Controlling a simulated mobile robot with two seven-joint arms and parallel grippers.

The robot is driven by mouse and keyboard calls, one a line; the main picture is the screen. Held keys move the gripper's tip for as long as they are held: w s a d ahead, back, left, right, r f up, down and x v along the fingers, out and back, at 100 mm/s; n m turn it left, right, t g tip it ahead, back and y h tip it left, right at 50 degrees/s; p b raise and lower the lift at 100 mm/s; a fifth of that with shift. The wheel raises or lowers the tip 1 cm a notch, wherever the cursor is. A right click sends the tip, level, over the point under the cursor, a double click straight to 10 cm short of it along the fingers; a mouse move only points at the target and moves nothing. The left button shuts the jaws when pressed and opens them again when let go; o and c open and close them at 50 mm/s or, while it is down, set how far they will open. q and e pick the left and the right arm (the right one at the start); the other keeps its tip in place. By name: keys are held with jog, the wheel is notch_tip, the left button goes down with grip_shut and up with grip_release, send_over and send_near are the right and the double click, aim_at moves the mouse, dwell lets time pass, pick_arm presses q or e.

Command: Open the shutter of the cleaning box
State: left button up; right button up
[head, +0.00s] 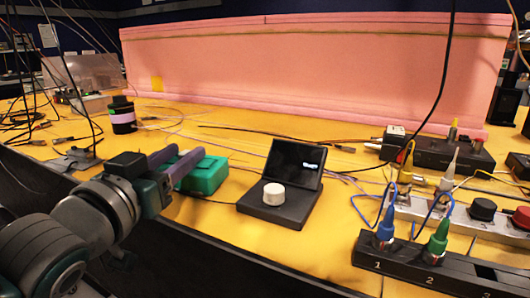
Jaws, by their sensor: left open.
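The cleaning box appears to be the small green box (207,176) on the yellow table, left of centre in the head view. Its left side is partly hidden by my gripper, and I cannot tell how its shutter stands. My left gripper (183,158) comes in from the left with its two purple-grey fingers apart. Its nearer finger overlaps the green box's left part in the picture; I cannot tell whether it touches. Nothing shows between the fingers. My right gripper is not in view.
A black device (289,211) with a white knob and tilted screen stands right of the green box. A black holder (440,268) with blue and green connectors is at front right. A dark cylinder (122,115) stands behind left. Thin cables cross the table; a pink foam wall (310,75) closes the back.

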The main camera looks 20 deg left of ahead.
pick_arm(q)
jog(key=shift+c, duration=0.2)
grip_shut()
dwell(0.7)
